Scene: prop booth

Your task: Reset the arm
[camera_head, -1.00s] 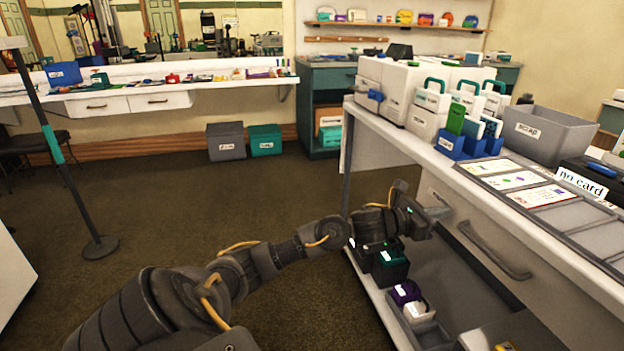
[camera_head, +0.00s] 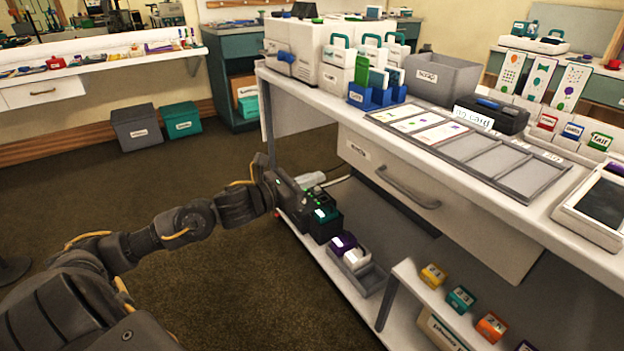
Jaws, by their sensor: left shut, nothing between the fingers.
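My left arm comes in from the lower left, stretched toward the workbench. My left gripper (camera_head: 310,181) is at the front left of the bench, below the level of its top and left of the drawer (camera_head: 395,185). Its fingers are shut and I see nothing held in them. Just below it, on the lower shelf, stand a dark box with a green top (camera_head: 326,216) and a purple item (camera_head: 342,241); I cannot tell whether the gripper touches anything there. My right gripper is not in the picture.
The white bench top (camera_head: 320,100) carries a grey scrap bin (camera_head: 441,78), a card tray (camera_head: 490,160) and a black device (camera_head: 491,114). Small coloured boxes (camera_head: 460,298) stand on a low shelf at lower right. Two bins (camera_head: 138,127) stand by the far wall. The floor at left is open.

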